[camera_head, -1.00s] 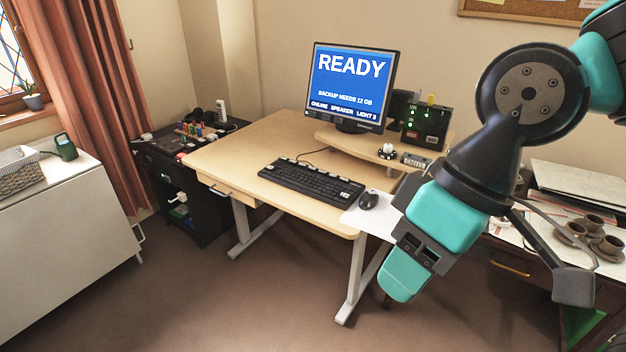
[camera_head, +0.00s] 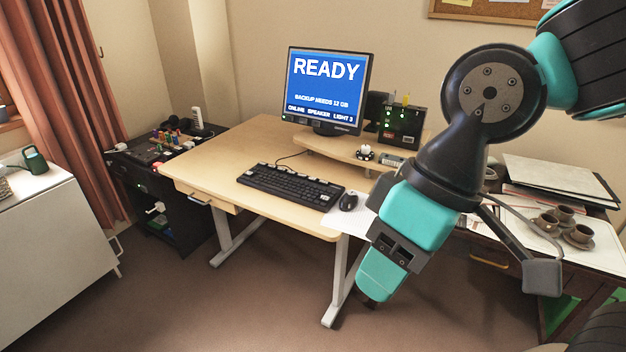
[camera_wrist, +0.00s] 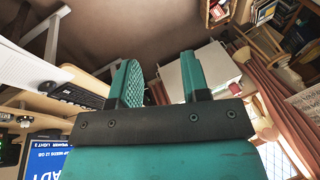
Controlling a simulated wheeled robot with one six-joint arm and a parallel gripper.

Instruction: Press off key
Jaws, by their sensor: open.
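A black keyboard (camera_head: 290,186) lies on the wooden desk (camera_head: 225,160), below a monitor (camera_head: 325,90) whose blue screen reads READY. The off key cannot be picked out at this size. My gripper (camera_head: 375,292) hangs in front of the desk's right front corner, pointing down and apart from the keyboard. In the wrist view my gripper (camera_wrist: 160,85) is open, with nothing between its two fingers. Part of the keyboard (camera_wrist: 75,92) shows left of the fingers there.
A mouse (camera_head: 348,202) lies right of the keyboard. A black box with green lights (camera_head: 402,125) stands on the desk's raised shelf. Brown cups (camera_head: 563,214) stand on a side table at right. A white cabinet (camera_head: 50,240) is at left. Floor in front of the desk is clear.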

